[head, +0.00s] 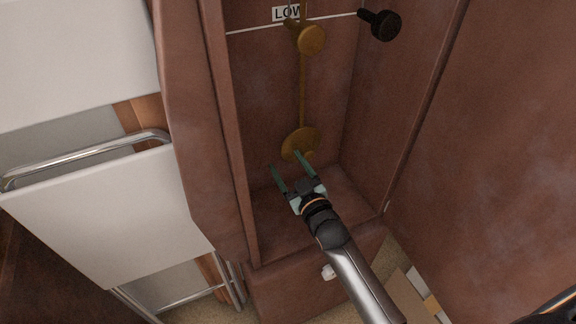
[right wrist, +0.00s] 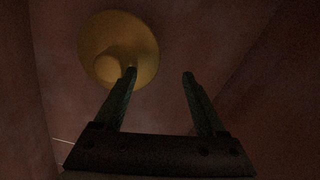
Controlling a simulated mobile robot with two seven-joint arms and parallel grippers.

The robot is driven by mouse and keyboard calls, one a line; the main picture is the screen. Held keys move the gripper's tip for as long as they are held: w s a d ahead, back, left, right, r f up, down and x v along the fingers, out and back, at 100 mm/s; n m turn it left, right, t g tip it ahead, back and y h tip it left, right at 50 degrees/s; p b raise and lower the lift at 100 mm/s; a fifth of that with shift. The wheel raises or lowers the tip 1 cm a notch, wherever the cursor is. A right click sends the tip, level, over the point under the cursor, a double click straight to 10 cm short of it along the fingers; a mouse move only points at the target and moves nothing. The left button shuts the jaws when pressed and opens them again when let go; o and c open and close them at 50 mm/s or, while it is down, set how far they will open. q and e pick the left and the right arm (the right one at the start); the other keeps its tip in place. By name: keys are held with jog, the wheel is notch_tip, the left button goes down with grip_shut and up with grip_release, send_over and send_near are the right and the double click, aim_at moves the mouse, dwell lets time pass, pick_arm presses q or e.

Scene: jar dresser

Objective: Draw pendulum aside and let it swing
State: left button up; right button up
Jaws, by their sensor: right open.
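The pendulum hangs inside the tall brown case, with a thin brass rod (head: 302,92) and a round brass bob (head: 296,141) at its lower end. In the right wrist view the bob (right wrist: 118,35) is a yellow disc with a round knob (right wrist: 106,68) on its face. My right gripper (head: 285,161) is open, with its fingertips close to the bob. In the right wrist view one finger of the gripper (right wrist: 160,73) overlaps the bob's lower right edge; the other is clear of it. I cannot tell whether they touch. My left gripper is not in view.
The case's side walls (head: 398,110) stand close on both sides. White panels with a metal rail (head: 95,158) are at left.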

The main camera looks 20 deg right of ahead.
grip_shut()
dwell(0.7)
dwell(0.6)
jog(key=c, duration=1.1)
grip_release()
jog(key=o, duration=1.1)
